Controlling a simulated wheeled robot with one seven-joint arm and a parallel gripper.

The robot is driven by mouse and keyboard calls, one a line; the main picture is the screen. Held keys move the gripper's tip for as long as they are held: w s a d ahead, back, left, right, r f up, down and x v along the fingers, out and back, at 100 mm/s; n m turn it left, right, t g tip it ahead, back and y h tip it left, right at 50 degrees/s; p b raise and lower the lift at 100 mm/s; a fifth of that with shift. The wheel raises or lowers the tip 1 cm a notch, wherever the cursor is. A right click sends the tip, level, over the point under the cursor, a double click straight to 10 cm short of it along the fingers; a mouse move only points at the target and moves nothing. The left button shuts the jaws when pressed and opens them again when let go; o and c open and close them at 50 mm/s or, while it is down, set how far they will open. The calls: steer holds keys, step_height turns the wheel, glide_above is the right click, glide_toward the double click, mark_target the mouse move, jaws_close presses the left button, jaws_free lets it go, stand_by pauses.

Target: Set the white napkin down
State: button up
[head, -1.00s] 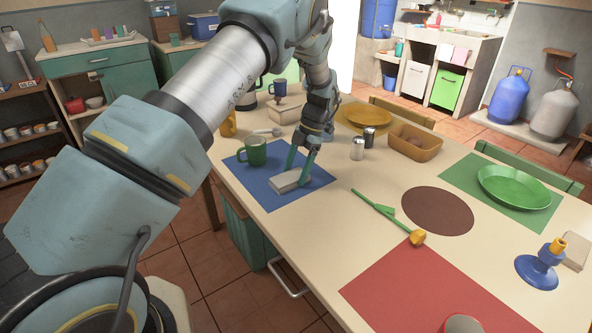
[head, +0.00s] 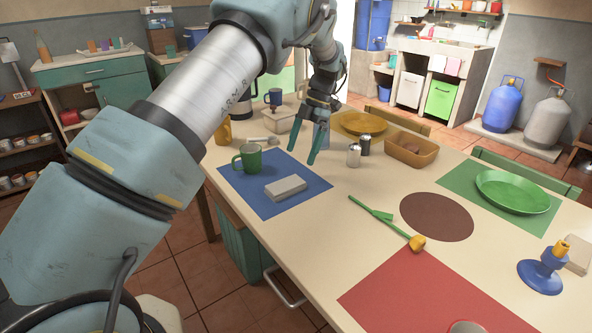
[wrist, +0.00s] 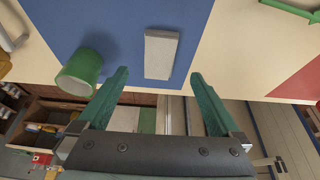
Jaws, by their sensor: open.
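The white napkin (head: 286,188), a pale folded block, lies flat on the blue mat (head: 256,204), to the right of the green mug (head: 247,158). My gripper (head: 300,158) is open and empty, raised above the far right part of the mat and apart from the napkin. In the wrist view the napkin (wrist: 161,54) lies on the blue mat (wrist: 120,22), beyond the open fingers of my gripper (wrist: 160,88). The green mug (wrist: 80,72) shows there left of the napkin.
Two shakers (head: 358,150), a tan basket (head: 410,149) and a yellow plate (head: 362,122) stand behind and right. A green flower with a yellow head (head: 417,243) lies right of the mat. A bare counter strip separates it from the mat.

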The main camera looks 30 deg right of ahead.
steer(key=w+a+r+m+h, duration=0.25)
steer(key=a+m, duration=0.25)
steer(key=a, duration=0.6)
steer(key=w+a+r+m+h, duration=0.1)
steer(key=a+r+m, duration=0.25)
steer(key=a, duration=0.75)
steer(key=s+a+f+m+t+h, duration=0.1)
steer(key=s+a+m+t, duration=0.1)
steer(key=s+a+m, duration=1.1)
steer(key=s+a, duration=0.2)
steer(key=a, duration=0.3)
step_height(320, 180, up, 2)
steer(key=shift+r+p, duration=0.1)
steer(key=shift+p, duration=0.85)
steer(key=shift+f, duration=0.2)
steer(key=shift+c, duration=0.2)
